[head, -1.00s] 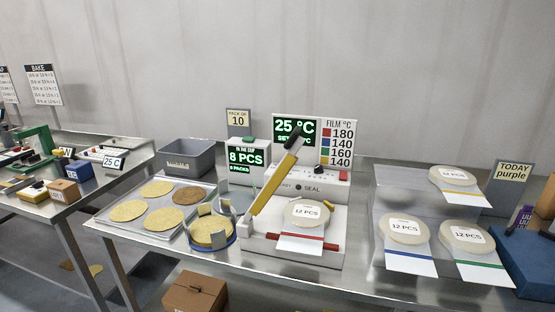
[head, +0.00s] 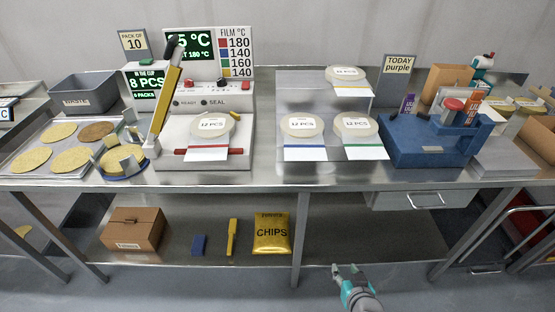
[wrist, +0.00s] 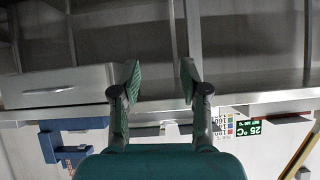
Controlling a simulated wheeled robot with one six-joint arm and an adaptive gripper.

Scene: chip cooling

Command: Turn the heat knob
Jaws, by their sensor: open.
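The sealer (head: 175,143) stands on the steel bench at the left of the head view, with a raised yellow lever (head: 165,100). A small dark knob (head: 222,82) sits on top of its body, below the film chart; I take it for the heat knob, but its pointer is too small to read. The green display (head: 190,43) is partly hidden by the lever; it shows 25 °C with a set line of 180 °C. It also shows in the wrist view (wrist: 269,127). My gripper (head: 347,268) is open and empty, low in front of the bench. It also shows in the wrist view (wrist: 161,85).
A clear rack (head: 290,85) with several 12 PCS packs stands right of the sealer. A blue holder (head: 410,150) is farther right. The bench front edge lies between my gripper and the sealer. The lower shelf holds a chips bag (head: 271,234) and a brown box (head: 133,229).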

